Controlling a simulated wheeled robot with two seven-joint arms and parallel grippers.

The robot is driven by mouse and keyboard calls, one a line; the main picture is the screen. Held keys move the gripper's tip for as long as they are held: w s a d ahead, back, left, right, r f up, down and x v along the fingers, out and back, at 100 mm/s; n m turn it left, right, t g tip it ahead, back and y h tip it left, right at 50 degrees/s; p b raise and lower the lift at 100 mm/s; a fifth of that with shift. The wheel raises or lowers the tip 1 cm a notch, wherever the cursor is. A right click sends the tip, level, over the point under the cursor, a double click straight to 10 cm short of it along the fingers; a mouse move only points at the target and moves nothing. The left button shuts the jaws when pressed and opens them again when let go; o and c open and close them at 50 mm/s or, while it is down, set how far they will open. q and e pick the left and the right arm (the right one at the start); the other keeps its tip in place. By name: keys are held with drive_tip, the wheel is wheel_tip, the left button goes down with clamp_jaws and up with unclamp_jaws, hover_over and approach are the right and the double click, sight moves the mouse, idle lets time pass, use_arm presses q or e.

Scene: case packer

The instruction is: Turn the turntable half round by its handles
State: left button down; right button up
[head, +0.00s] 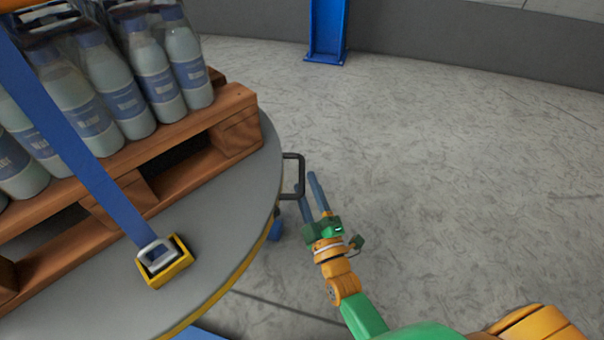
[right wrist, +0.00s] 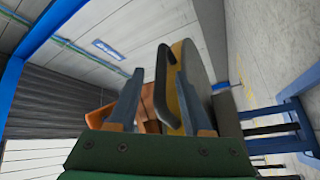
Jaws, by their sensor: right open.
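The round grey turntable (head: 225,215) with a yellow rim fills the left of the head view. A dark U-shaped handle (head: 301,176) sticks out from its right edge. My right gripper (head: 306,182) is open at this handle, its blue-grey fingers pointing up the picture. In the right wrist view, the handle (right wrist: 162,85) shows between the two open fingers (right wrist: 160,74), with the yellow rim just behind it. I cannot tell whether a finger touches the handle. My left gripper is not in view, and no other handle shows.
A wooden pallet (head: 236,135) with wrapped bottles (head: 150,80) stands on the turntable. A blue strap (head: 85,140) runs down to a yellow-framed buckle (head: 163,262) on the turntable. A blue post (head: 326,30) stands at the back. The floor to the right is clear.

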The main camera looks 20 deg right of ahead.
sight(302, 173)
drive_tip(key=x, duration=0.3)
drive_tip(key=shift+w, duration=0.4)
clamp_jaws()
idle(1.0)
